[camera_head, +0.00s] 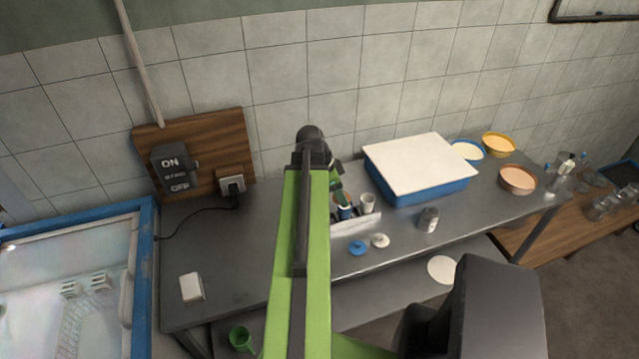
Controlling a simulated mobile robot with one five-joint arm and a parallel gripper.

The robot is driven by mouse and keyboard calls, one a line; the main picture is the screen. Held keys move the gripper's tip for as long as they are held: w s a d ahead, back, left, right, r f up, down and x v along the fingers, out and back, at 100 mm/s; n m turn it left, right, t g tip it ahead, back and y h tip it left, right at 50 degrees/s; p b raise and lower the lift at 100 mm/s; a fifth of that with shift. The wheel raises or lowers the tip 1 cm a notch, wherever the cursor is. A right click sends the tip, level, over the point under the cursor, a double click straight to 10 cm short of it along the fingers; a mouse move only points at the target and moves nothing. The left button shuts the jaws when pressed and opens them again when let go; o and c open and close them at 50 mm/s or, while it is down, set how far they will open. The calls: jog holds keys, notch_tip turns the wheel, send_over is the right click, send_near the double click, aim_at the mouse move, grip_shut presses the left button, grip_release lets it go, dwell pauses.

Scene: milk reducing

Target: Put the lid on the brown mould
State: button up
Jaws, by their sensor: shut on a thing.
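The brown mould (517,178) is a round, shallow, orange-brown dish at the right end of the metal table, with a pale top surface. A flat white disc (441,269), which may be the lid, lies on the lower shelf below the table's front edge. My gripper (342,205) is at the end of my green arm, left of the blue tray and well left of the brown mould. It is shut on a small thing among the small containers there. My arm partly hides it, and I cannot tell what it holds.
A blue tray with a white cover (425,155) stands between my gripper and the mould. A blue mould (467,150) and yellow mould (498,144) stand behind. A grey jar (428,218), blue cap (358,247) and white cap (380,240) lie in front. Glassware (605,203) is at right.

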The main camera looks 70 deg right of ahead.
jog(key=w+a+n, duration=0.1)
jog(key=w, duration=0.6)
jog(key=f+b, duration=0.5)
jog(key=b, duration=0.1)
jog(key=shift+s+f, duration=0.3)
jog(key=shift+f, duration=0.1)
jog(key=shift+f, duration=0.15)
dwell(1.2)
jog(key=o, duration=1.8)
jog(key=shift+o, duration=0.2)
notch_tip(320, 180, up, 7)
jog(key=p, duration=0.6)
jog(key=shift+p, duration=0.35)
